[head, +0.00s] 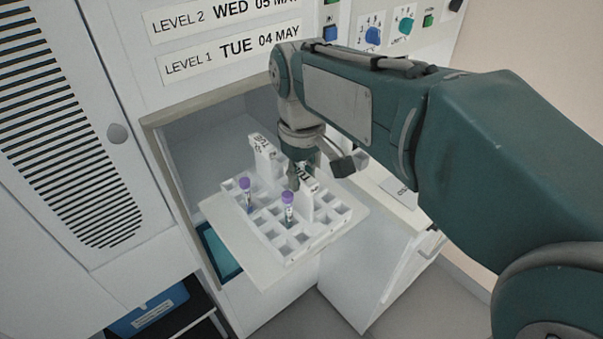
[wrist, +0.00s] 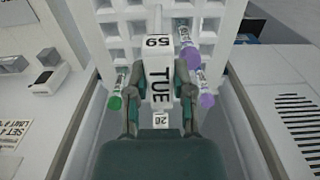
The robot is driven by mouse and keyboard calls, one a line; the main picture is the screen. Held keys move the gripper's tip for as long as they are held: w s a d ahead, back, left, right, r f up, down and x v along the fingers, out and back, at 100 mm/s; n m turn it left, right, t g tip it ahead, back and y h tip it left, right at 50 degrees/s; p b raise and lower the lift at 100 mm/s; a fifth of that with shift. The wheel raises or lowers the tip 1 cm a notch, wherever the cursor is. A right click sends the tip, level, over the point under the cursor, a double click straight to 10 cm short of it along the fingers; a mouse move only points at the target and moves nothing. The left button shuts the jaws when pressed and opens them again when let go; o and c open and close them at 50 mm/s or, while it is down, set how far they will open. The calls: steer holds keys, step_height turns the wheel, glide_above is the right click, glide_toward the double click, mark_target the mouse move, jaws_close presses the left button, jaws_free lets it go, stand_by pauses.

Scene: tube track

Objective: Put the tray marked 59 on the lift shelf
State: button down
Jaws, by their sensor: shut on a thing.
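The tray marked 59 (head: 325,228) is white with a grid of square holes and an upright handle. In the wrist view, the handle (wrist: 158,68) reads 59 and TUE. My gripper (head: 303,172) is shut on this handle; its fingers (wrist: 158,92) stand on either side. The lift shelf (head: 345,225) is a pale flat plate at the bay opening. The tray is over it; I cannot tell whether it bears fully on it. Purple-capped tubes (head: 288,199) stand in the rack area, and a green-capped tube (wrist: 115,102) shows in the wrist view.
Control knobs (head: 372,36) are on the panel above. A vented door (head: 70,130) is at left. A blue bin (head: 150,310) is low left. A white counter (head: 395,235) is at right.

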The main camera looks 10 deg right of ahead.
steer(key=shift+d+f, duration=0.1)
steer(key=shift+f, duration=0.2)
steer(key=shift+c, duration=2)
jaws_free()
step_height(320, 180, up, 12)
steer(key=shift+f, duration=0.1)
steer(key=s+d+f+m+t, duration=0.5)
steer(key=s+d+f, duration=0.5)
steer(key=s+f, duration=0.2)
steer(key=shift+s+d+f+m+t, duration=0.15)
steer(key=shift+d+f+m+t, duration=0.2)
steer(key=shift+f+m, duration=0.5)
